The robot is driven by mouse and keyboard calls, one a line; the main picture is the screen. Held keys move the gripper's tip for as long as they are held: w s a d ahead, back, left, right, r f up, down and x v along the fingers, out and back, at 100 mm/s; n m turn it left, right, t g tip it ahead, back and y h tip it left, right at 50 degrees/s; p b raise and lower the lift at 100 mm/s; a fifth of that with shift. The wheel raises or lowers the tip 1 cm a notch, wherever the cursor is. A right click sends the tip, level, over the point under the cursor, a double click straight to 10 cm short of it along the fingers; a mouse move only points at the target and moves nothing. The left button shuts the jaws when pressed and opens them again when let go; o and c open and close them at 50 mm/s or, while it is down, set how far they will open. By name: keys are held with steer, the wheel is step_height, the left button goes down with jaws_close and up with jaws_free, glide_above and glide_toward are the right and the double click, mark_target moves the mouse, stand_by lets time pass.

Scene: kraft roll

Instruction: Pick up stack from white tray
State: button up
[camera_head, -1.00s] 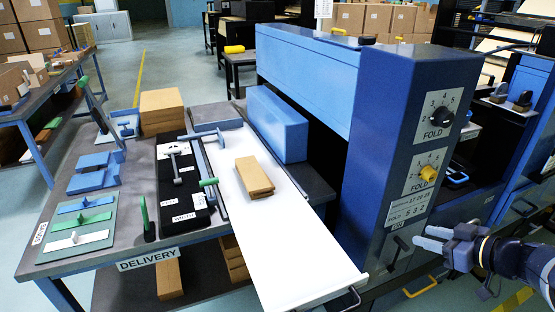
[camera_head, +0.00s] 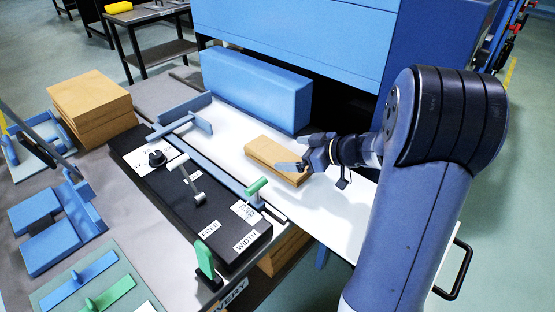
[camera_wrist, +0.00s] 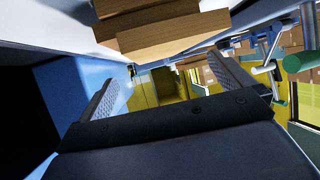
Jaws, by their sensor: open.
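The stack (camera_head: 270,155) is a small pile of flat brown kraft pieces lying on the white tray (camera_head: 228,146). In the wrist view the stack (camera_wrist: 165,32) shows at the top, just beyond the fingers, its layers slightly offset. My gripper (camera_head: 292,166) is at the stack's near right end in the head view, close to it or over its edge. In the wrist view my gripper (camera_wrist: 165,82) has its two fingers wide apart with nothing between them. Whether a finger touches the stack cannot be told.
A long blue block (camera_head: 258,88) stands behind the tray beside the large blue machine (camera_head: 300,35). A black panel (camera_head: 190,190) with a grey T-handle and green levers (camera_head: 205,260) borders the tray on the left. Brown stacked sheets (camera_head: 90,105) sit at the far left.

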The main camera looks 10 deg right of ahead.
mark_target(279, 154)
steer(key=x, duration=0.5)
steer(key=shift+d+f+p, duration=0.1)
steer(key=shift+d+p, duration=0.1)
steer(key=shift+p, duration=0.15)
steer(key=shift+c, duration=0.4)
steer(key=c, duration=1.3)
